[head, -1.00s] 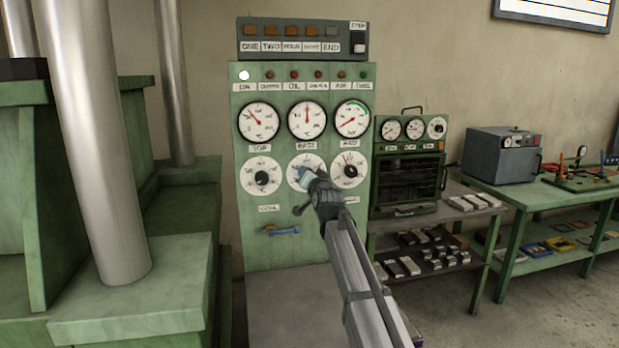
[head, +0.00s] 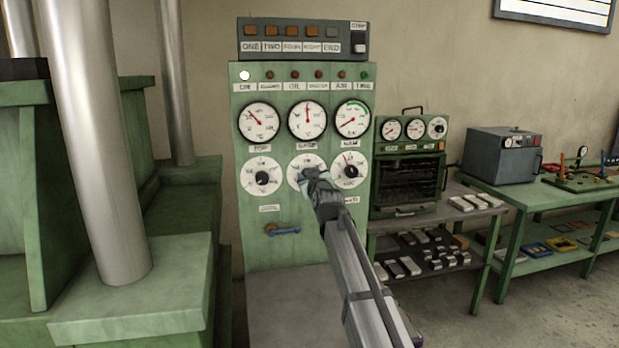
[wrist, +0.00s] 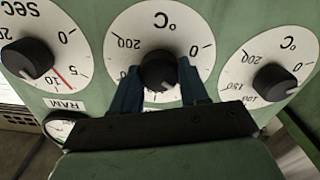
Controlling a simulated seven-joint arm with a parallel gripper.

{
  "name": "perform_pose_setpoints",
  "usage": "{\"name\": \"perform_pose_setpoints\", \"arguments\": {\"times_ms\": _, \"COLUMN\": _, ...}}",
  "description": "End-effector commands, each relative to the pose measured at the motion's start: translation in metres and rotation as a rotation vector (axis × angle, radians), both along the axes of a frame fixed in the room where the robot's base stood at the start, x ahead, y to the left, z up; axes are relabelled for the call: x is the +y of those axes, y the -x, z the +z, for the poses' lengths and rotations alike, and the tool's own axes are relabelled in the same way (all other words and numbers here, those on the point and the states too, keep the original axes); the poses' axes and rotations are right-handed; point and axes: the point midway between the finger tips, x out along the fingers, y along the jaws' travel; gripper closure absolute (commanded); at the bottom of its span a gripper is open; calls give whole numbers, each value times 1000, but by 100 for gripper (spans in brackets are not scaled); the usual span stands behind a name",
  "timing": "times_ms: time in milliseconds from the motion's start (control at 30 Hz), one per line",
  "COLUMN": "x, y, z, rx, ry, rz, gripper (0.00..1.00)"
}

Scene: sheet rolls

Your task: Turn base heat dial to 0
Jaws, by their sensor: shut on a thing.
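The base heat dial (head: 294,176) is the middle of the lower three dials on the green panel in the head view. In the wrist view its white face (wrist: 190,25) appears upside down, with 0 at the right and 200 at the left. My gripper (head: 308,176) is at this dial, its blue-grey fingers on either side of the black knob (wrist: 158,68). It is shut on the knob. The fingers and gripper body hide the lower part of the face, and I cannot clearly read the knob's pointer.
Similar dials stand close on both sides: the left dial (head: 249,172) and the right dial (head: 360,160). Round gauges (head: 307,120) sit above. A blue-handled lever (head: 284,231) is below left of my gripper. A small green oven (head: 407,180) stands to the right.

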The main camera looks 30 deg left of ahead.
Motion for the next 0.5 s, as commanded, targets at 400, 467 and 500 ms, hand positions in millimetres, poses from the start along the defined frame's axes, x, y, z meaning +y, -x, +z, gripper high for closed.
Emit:
{"name": "perform_pose_setpoints", "arguments": {"times_ms": 400, "x": 1, "y": 1, "z": 0, "rx": -282, "ry": 280, "rz": 0, "gripper": 86}}
{"name": "perform_pose_setpoints", "arguments": {"times_ms": 467, "x": 1, "y": 1, "z": 0, "rx": -321, "ry": 319, "rz": 0, "gripper": 86}}
{"name": "perform_pose_setpoints", "arguments": {"times_ms": 500, "x": 1, "y": 1, "z": 0, "rx": -349, "ry": 347, "rz": 0, "gripper": 86}}
